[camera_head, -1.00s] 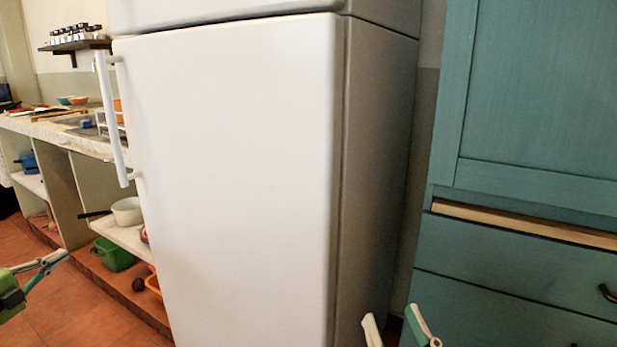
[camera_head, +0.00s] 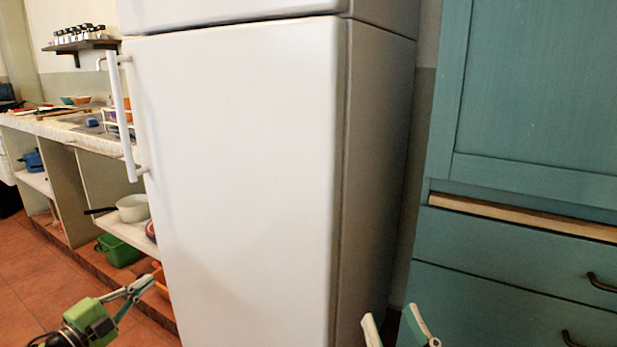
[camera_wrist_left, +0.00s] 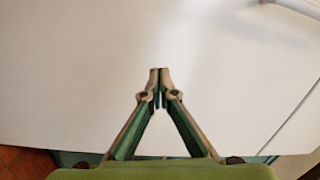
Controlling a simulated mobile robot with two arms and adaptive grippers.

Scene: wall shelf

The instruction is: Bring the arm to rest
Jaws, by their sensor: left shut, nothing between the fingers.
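My left gripper (camera_head: 140,288) is at the lower left of the head view, in front of the lower left side of the white fridge (camera_head: 240,180). In the left wrist view its fingertips (camera_wrist_left: 160,72) meet, shut and empty, with the white fridge surface (camera_wrist_left: 70,70) filling the background. I cannot tell the gap between the fingertips and the fridge. My right gripper (camera_head: 392,322) shows only its two fingertips at the bottom edge of the head view, spread apart with nothing between them, near the fridge's lower right corner.
A teal cabinet (camera_head: 530,100) with drawers stands at the right. A counter (camera_head: 75,135) with open shelves below runs at the left, holding a white pot (camera_head: 132,208) and a green bin (camera_head: 118,252). The fridge handle (camera_head: 122,115) sticks out. Tiled floor (camera_head: 30,290) is clear at lower left.

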